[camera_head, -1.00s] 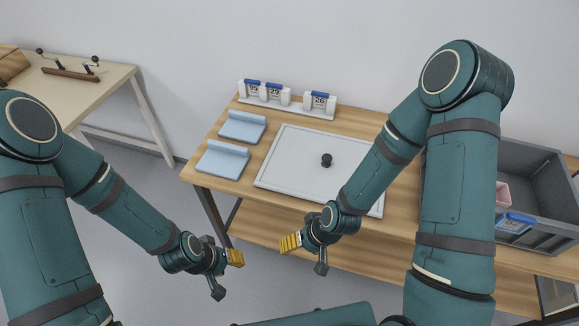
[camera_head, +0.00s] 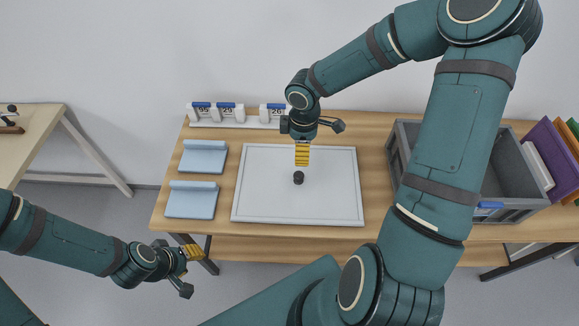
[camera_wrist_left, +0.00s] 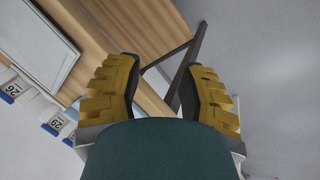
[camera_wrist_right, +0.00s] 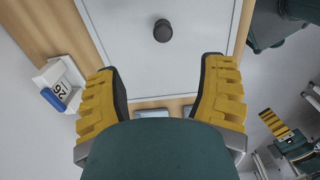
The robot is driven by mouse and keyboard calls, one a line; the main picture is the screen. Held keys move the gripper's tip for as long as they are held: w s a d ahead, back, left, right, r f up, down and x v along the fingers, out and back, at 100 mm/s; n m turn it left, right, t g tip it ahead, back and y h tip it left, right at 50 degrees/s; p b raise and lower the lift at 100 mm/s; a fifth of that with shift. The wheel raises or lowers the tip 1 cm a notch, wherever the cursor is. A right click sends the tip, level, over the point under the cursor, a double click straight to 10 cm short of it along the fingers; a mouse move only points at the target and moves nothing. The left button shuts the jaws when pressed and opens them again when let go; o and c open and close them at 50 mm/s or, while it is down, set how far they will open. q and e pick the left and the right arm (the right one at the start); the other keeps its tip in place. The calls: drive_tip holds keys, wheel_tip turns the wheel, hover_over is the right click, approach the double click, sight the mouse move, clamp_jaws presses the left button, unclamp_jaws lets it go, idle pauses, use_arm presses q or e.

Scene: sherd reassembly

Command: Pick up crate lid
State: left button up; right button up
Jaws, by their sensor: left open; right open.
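The white board in a raised frame, which looks like the crate lid (camera_head: 262,203), lies flat on the wooden table. A black round knob (camera_head: 298,178) stands near its middle. The knob also shows in the right wrist view (camera_wrist_right: 163,31), ahead of the open fingers. My right gripper (camera_head: 302,156) is open and empty above the lid's far part, just behind the knob in the picture. My left gripper (camera_head: 192,248) is open and empty, off the table's front left edge. In the left wrist view its open fingers (camera_wrist_left: 160,95) show the table edge beyond.
Two light blue pads (camera_head: 190,203) lie left of the lid. White date displays (camera_head: 228,113) stand along the back. A grey crate (camera_head: 510,205) stands on the right, partly hidden by my right arm. Coloured panels (camera_head: 552,155) stand at far right.

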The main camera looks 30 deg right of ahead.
sight(299, 174)
wheel_tip(299, 174, down, 9)
drive_tip(key=shift+s+r+b, duration=0.1)
drive_tip(key=shift+r+b, duration=0.1)
drive_tip(key=shift+b, duration=1)
drive_tip(key=f, duration=0.1)
drive_tip(key=f+b, duration=0.1)
drive_tip(key=f, duration=0.3)
drive_tip(key=shift+a+f, duration=0.1)
drive_tip(key=shift+a, duration=0.2)
clamp_jaws()
